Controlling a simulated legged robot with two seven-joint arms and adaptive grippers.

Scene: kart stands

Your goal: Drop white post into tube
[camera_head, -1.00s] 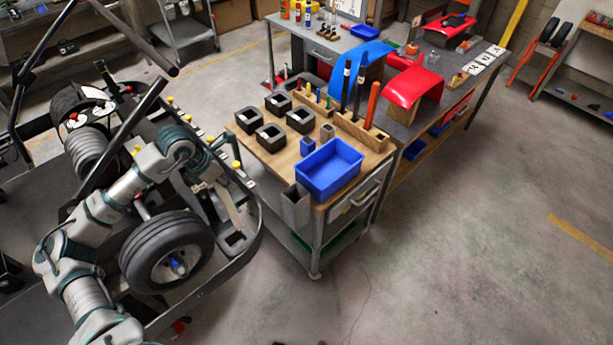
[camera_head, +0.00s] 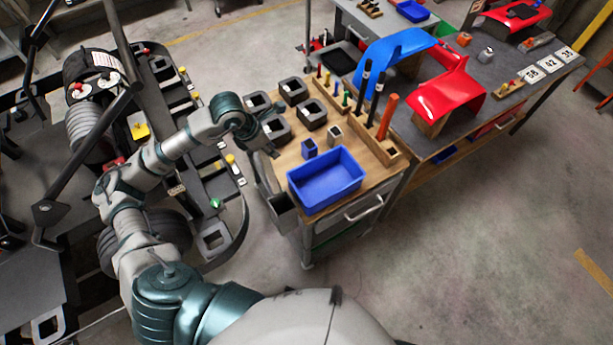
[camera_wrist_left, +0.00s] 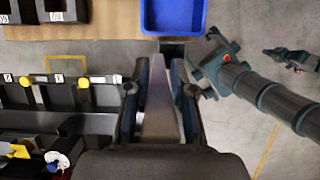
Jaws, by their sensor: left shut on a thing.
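My left gripper (camera_head: 268,143) is over the left edge of the wooden-topped cart. In the left wrist view, the left gripper (camera_wrist_left: 160,95) is shut on a pale grey-white post (camera_wrist_left: 160,112), seen lengthwise between the fingers. In the head view the post is too small to make out clearly. A dark grey square tube (camera_head: 282,212) hangs on the cart's near left side, below and in front of the gripper. Its mouth (camera_wrist_left: 172,46) appears just beyond the post's far end in the wrist view.
A blue bin (camera_head: 326,178) stands on the cart beside the tube. A kart frame (camera_head: 232,232) lies left of the cart.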

